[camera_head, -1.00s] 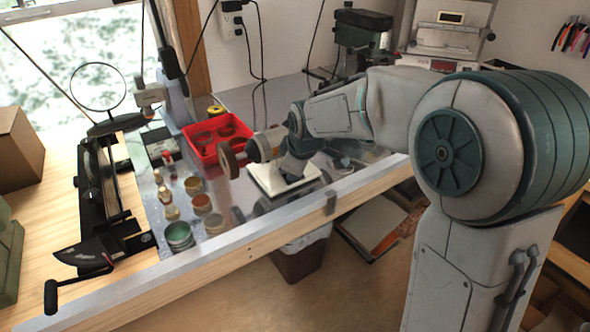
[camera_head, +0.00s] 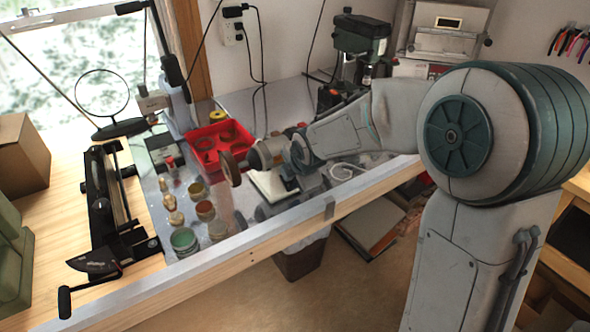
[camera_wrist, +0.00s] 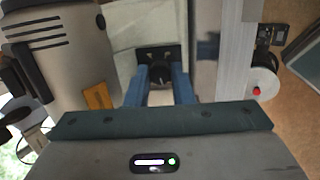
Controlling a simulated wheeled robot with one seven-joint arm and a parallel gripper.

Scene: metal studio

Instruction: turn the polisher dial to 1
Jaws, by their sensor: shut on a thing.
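The polisher (camera_head: 262,153) stands on the metal bench, its round buffing wheel (camera_head: 231,168) on the left and a pale base below. In the wrist view its beige motor housing (camera_wrist: 65,45) fills the upper left. The dial (camera_wrist: 160,72) is a dark knob on a black square plate on the pale base. My gripper (camera_wrist: 161,88) points at the plate with its two blue fingers on either side of the knob, shut on the dial. The fingertips hide part of the knob. I cannot read the dial's numbers or its setting. In the head view my arm hides most of the gripper.
A red tray (camera_head: 220,148) sits behind the polisher. Several small jars (camera_head: 184,240) stand to its left. A green drill press (camera_head: 360,40) is at the back. The bench's front edge (camera_head: 328,210) runs close to the polisher. A bin (camera_head: 300,260) stands below.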

